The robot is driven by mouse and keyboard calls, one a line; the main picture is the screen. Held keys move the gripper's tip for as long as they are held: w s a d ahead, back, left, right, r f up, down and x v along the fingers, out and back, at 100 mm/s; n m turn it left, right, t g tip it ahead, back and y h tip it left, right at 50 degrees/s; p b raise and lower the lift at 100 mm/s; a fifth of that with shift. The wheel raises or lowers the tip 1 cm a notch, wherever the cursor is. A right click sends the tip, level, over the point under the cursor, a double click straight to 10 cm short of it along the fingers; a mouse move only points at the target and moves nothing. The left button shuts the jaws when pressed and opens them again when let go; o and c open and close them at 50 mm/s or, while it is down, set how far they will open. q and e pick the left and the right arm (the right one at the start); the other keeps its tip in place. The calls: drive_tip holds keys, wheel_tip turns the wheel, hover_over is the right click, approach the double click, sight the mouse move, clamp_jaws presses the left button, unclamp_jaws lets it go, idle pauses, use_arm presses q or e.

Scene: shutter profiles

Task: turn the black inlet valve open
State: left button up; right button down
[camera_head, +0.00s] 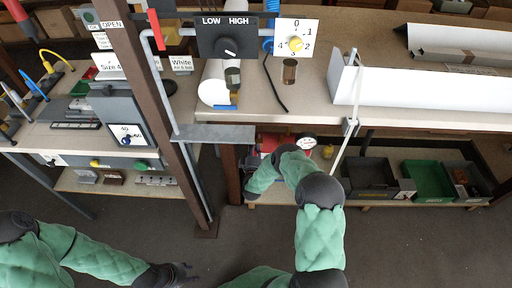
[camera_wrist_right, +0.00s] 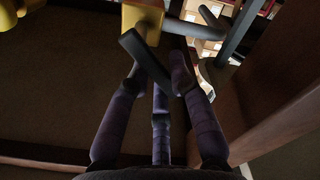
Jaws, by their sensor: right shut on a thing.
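The black inlet valve shows in the right wrist view as a black lever handle (camera_wrist_right: 143,55) slanting in front of a yellow block (camera_wrist_right: 142,14). My right gripper (camera_wrist_right: 163,80) has its dark purple fingers around the lower end of the lever and is shut on it. In the head view my right arm reaches under the workbench edge, beside a red unit (camera_head: 268,142) with a round white gauge (camera_head: 307,141). The right fingers and the valve are hidden there by my arm and the bench. My left gripper (camera_head: 188,273) is low in the head view, open and empty above the floor.
A brown post (camera_head: 165,120) and a grey shelf plate (camera_head: 212,133) stand left of my right arm. The workbench (camera_head: 300,108) overhangs the low shelf. Black and green bins (camera_head: 428,180) stand right on that shelf. A wooden beam (camera_wrist_right: 265,120) is close right of the right gripper.

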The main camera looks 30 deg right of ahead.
drive_tip(key=n, duration=0.3)
drive_tip(key=a+f+n, duration=0.1)
drive_tip(key=shift+w+n, duration=0.25)
drive_tip(key=shift+n, duration=0.05)
drive_tip(key=shift+w+a+f+n, duration=0.1)
drive_tip(key=shift+f+n, duration=0.3)
drive_tip(key=shift+n, duration=0.75)
drive_tip(key=shift+w+a+f+n, duration=0.1)
drive_tip(key=shift+f+n, duration=0.3)
drive_tip(key=shift+n, duration=0.75)
drive_tip(key=c, duration=1.1)
unclamp_jaws()
drive_tip(key=shift+s, duration=0.1)
drive_tip(key=v, duration=1.2)
